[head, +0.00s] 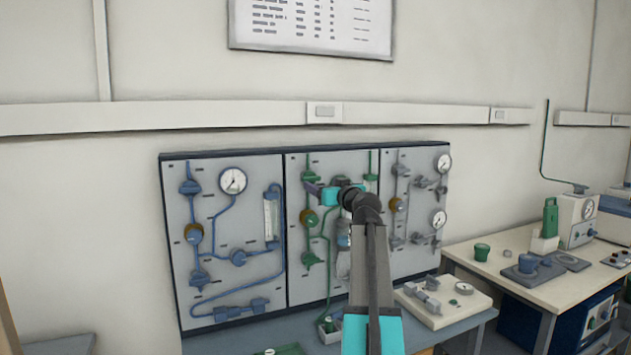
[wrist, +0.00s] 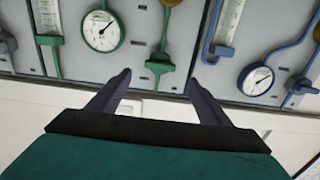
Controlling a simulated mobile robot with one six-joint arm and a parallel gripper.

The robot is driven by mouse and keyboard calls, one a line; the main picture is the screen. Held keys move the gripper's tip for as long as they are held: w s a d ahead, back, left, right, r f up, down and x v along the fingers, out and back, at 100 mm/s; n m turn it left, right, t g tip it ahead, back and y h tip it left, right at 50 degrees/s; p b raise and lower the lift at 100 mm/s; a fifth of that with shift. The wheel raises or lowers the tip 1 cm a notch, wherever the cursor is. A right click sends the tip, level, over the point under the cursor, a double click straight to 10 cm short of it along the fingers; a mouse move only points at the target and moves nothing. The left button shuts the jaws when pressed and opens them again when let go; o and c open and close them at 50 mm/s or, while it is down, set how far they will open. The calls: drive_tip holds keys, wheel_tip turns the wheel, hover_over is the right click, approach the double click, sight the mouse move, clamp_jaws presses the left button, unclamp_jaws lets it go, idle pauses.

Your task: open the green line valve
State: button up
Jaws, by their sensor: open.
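The green line runs on the middle panel (head: 298,275), with several green fittings. An upper green valve (head: 310,175) sits at the panel's top left, and a lower green valve (head: 310,259) sits below a brass regulator. My gripper (head: 313,188) reaches in front of the panel with its fingers toward the upper valve. In the wrist view my gripper (wrist: 160,88) is open and empty. A green valve (wrist: 160,66) lies just beyond the gap between its fingertips, apart from them. My arm hides part of the panel's middle. I cannot tell the valve's handle position.
A blue-line panel (head: 225,270) is at left, and a grey-line panel (head: 410,170) at right. A green-rimmed gauge (wrist: 103,30) and blue fittings flank the valve in the wrist view. A bench (head: 470,322) with parts stands below. A table (head: 520,238) with equipment is at right.

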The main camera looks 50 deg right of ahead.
sight(312, 180)
drive_tip(key=shift+p+x, duration=0.65)
drive_tip(key=shift+x, duration=3.2)
drive_tip(key=shift+c, duration=0.4)
drive_tip(key=c, duration=1)
drive_tip(key=shift+o, duration=0.2)
